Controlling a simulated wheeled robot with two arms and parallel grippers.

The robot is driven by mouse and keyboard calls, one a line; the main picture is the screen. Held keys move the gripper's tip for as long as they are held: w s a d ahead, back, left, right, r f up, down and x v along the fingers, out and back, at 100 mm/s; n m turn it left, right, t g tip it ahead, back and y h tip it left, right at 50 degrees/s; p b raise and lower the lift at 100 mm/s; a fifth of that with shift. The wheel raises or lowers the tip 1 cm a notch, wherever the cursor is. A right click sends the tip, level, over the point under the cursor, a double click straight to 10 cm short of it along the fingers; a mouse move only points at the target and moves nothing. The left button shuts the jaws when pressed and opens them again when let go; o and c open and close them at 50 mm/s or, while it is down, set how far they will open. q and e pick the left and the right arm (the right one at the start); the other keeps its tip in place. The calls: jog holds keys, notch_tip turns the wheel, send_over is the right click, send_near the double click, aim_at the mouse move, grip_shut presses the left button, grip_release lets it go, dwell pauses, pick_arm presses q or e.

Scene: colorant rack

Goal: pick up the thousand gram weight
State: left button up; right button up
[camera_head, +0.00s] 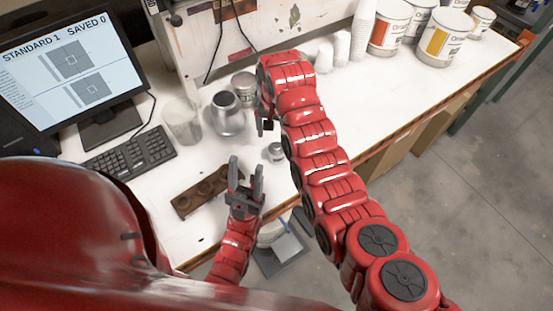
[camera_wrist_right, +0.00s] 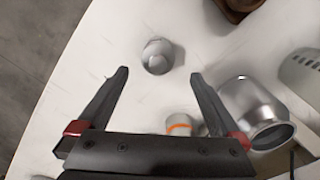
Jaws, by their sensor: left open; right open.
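A small metal weight (camera_head: 275,152), which looks like the thousand gram weight, stands on the white bench between my two grippers. In the right wrist view the weight (camera_wrist_right: 158,57) is a rounded grey piece just beyond the fingertips, roughly centred between them. No marking on it is readable. My right gripper (camera_wrist_right: 160,73) is open and empty, pointing toward it. In the head view my right gripper (camera_head: 265,126) is partly hidden by its own arm. My left gripper (camera_head: 246,172) is open and empty, low at the bench's front, left of and nearer than the weight.
A brown block with round hollows (camera_head: 200,190) lies left of my left gripper. A metal pot (camera_head: 226,116) and a clear beaker (camera_head: 183,122) stand behind. A small white container with an orange band (camera_wrist_right: 179,124) is close to the right gripper's finger. Paint cans (camera_head: 443,38) stand far right.

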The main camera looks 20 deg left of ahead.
aim_at(277, 151)
jog(key=f, duration=0.8)
jog(key=shift+s+d+f, duration=0.15)
jog(key=shift+d+f, duration=0.05)
grip_shut()
